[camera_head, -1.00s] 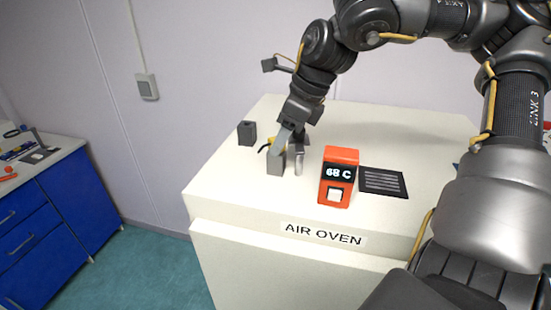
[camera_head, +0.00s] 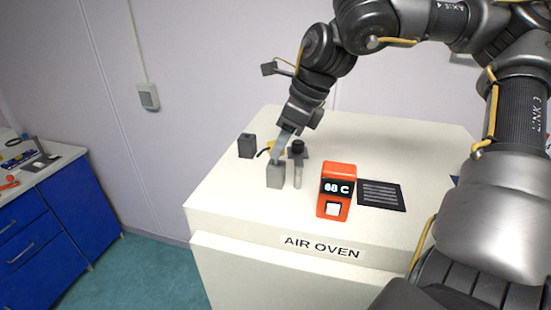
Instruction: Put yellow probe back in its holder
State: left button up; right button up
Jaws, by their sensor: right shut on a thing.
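My right gripper (camera_head: 277,153) points down and left over the oven top, just above and behind the front grey block (camera_head: 275,177). It is shut on the yellow probe (camera_head: 270,149), of which only a small yellow part and a dark curved end show beside the fingers. The fingers hide the rest, and I cannot tell whether the probe touches the block. A second grey block (camera_head: 246,146) with a dark hole in its top stands farther back to the left. I cannot tell which block is the probe's holder. My left gripper is not in view.
The white air oven (camera_head: 230,195) carries an orange display unit (camera_head: 336,190) reading 68 C and a dark vented plate (camera_head: 381,194). A metal post with a black knob (camera_head: 298,148) stands close right of the front block. The oven top's left front is clear.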

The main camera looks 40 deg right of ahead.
jog(key=shift+r+p, duration=1.8)
jog(key=shift+r, duration=1)
